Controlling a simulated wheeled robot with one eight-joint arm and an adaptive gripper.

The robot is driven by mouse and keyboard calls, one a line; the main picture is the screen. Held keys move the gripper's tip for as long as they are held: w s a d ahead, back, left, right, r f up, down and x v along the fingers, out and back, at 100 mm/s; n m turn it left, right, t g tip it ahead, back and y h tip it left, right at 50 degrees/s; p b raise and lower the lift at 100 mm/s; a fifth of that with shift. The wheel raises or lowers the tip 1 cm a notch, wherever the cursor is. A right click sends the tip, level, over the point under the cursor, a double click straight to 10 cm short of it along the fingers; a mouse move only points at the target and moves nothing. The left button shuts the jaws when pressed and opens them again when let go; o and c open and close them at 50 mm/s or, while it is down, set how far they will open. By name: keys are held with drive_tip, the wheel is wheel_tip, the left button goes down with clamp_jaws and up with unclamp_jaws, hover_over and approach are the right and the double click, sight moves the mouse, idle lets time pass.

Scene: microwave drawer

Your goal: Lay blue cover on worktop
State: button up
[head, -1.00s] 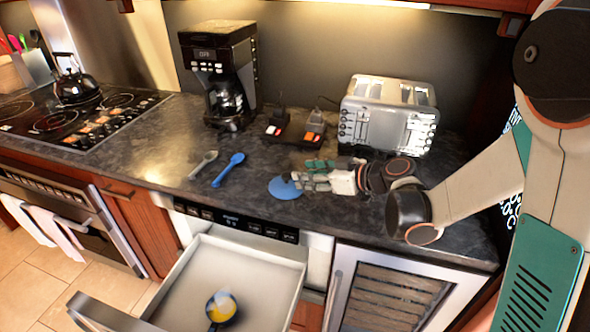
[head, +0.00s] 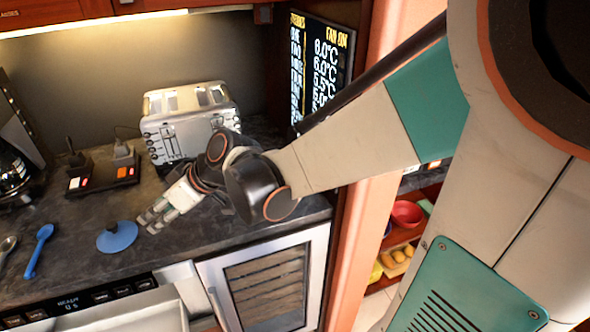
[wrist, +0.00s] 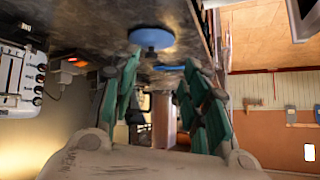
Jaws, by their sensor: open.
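The blue cover (head: 117,237) is a round disc with a small knob on top. It lies flat on the dark worktop (head: 75,212), knob up, near the front edge. It also shows in the wrist view (wrist: 152,38). My gripper (head: 150,222) is just to the right of the cover in the head view, low over the worktop and apart from it. In the wrist view my gripper (wrist: 155,95) has its green fingers spread wide with nothing between them.
A silver toaster (head: 188,120) stands behind my gripper. A blue spoon (head: 40,250) and a grey spoon (head: 7,248) lie left of the cover. The open drawer (head: 130,315) is below the worktop's front edge, beside a glass-fronted cabinet (head: 265,285).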

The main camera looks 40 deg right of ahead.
drive_tip(key=s+d+r+m+h, duration=0.1)
drive_tip(key=s+d+m+h, duration=0.2)
drive_tip(key=s, duration=0.5)
drive_tip(key=s+d+r+m+h, duration=0.1)
drive_tip(key=s+d+m+h, duration=0.2)
drive_tip(key=s, duration=0.6)
drive_tip(key=d, duration=0.2)
drive_tip(key=shift+d+r+h, duration=0.2)
drive_tip(key=shift+d+h, duration=0.1)
drive_tip(key=shift+d, duration=0.05)
